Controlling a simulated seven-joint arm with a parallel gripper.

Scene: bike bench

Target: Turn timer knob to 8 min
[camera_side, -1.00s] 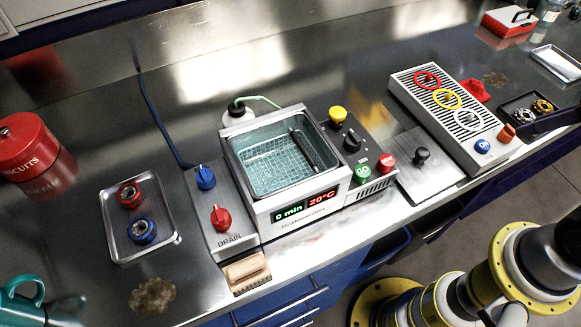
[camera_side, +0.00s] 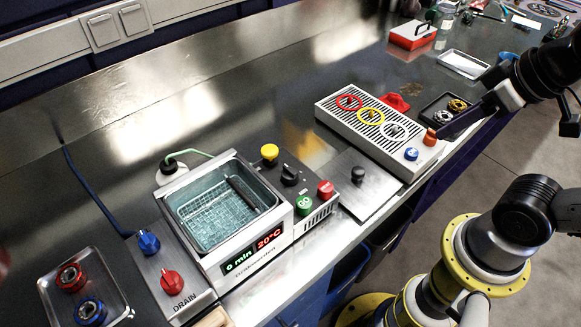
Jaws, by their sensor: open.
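The water bath (camera_side: 228,212) is a white box with a wire basket in water. Its front display (camera_side: 252,249) reads 0 min and 20°C. A black knob (camera_side: 290,175) sits on the dark panel at its right, between a yellow knob (camera_side: 269,152) and a green button (camera_side: 304,205); its label is too small to read. My gripper (camera_side: 450,128) is at the right, well away from this knob. One long dark finger shows, reaching toward the right end of the slotted grey box; the other finger is not clear. No held object shows.
The slotted grey box (camera_side: 340,106) has coloured rings and a blue button. A red button (camera_side: 326,188) and a plate with a black knob (camera_side: 358,174) stand near the panel. Drain controls (camera_side: 170,281) and a parts tray (camera_side: 48,287) lie left. Bare steel lies behind.

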